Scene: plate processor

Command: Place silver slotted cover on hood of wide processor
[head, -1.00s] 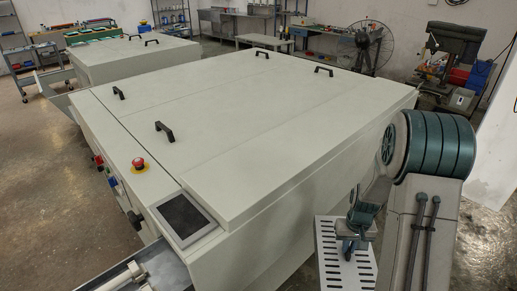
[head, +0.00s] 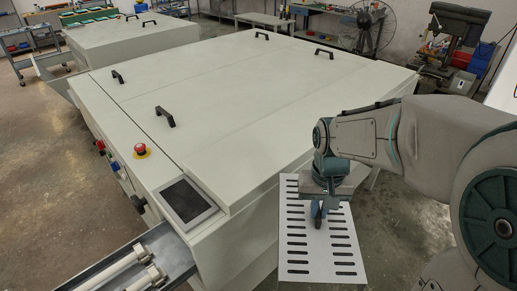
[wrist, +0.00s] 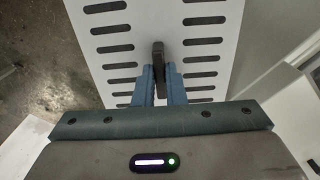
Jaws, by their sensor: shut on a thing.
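The silver slotted cover (head: 292,258) hangs from my gripper (head: 317,218) at the right front side of the wide processor. It is a flat light panel with rows of dark slots and also fills the upper middle of the wrist view (wrist: 160,25). My gripper (wrist: 159,75) is shut on the cover's dark handle (wrist: 158,55). The wide processor (head: 235,95) has a broad pale hood with several black handles. The cover is beside the processor, not over the hood. Whether its edge touches the processor side cannot be told.
A touch screen (head: 187,202) and a red emergency button (head: 141,149) sit on the processor's front left edge. The hood top is clear apart from its handles. A drill press (head: 452,45) and a fan (head: 372,25) stand behind. Concrete floor shows at right.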

